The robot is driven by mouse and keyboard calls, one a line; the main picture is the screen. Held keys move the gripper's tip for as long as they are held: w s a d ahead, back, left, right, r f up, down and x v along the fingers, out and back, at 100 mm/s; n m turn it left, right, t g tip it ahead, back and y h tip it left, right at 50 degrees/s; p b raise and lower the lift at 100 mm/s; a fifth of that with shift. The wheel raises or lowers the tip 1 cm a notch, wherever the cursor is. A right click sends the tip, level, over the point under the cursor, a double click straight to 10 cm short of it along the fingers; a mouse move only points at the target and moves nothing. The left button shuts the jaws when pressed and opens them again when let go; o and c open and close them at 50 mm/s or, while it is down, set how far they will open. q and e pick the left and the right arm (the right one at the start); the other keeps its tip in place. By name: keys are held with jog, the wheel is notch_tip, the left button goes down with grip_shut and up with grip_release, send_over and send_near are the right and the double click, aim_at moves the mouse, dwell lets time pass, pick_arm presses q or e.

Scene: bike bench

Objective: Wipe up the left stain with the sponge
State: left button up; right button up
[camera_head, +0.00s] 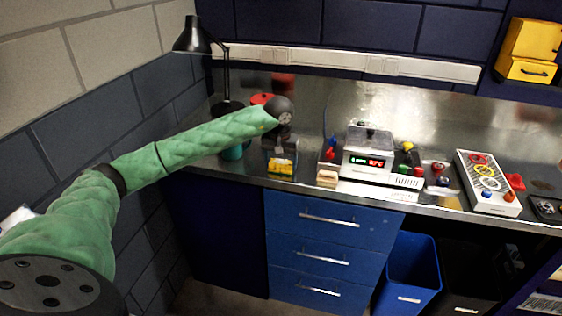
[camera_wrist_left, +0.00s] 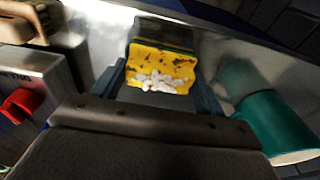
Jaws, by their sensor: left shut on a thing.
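My left gripper (camera_head: 281,152) reaches over the left part of the metal bench, fingers pointing down. It is shut on the sponge (camera_head: 280,166), which is yellow with dark specks and a darker side, at the bench's front edge. In the left wrist view the sponge (camera_wrist_left: 160,72) sits between the two fingers (camera_wrist_left: 160,85), with a whitish patch on its yellow face. I cannot tell whether it touches the bench top. I cannot make out the left stain; the arm and gripper cover part of that area. My right gripper is not in view.
A teal mug (camera_head: 232,152) stands close left of the gripper; it also shows in the left wrist view (camera_wrist_left: 268,125). A black lamp (camera_head: 226,75) stands behind. A device with a lit display (camera_head: 370,160) and a button panel (camera_head: 487,180) stand to the right.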

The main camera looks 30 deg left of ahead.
pick_arm(q)
jog(key=shift+w+d, duration=0.2)
jog(key=shift+d, duration=0.5)
jog(key=shift+w+d, duration=0.2)
jog(key=shift+d, duration=0.45)
jog(key=shift+a+b, duration=0.2)
jog(key=shift+b, duration=0.1)
jog(key=shift+s+a+b, duration=0.2)
jog(key=shift+a+b, duration=0.05)
jog(key=shift+a, duration=0.35)
jog(key=shift+s+a+b, duration=0.2)
jog(key=shift+a, duration=0.4)
jog(key=shift+r, duration=0.1)
jog(key=shift+r+p, duration=0.6)
jog(key=shift+r, duration=1.8)
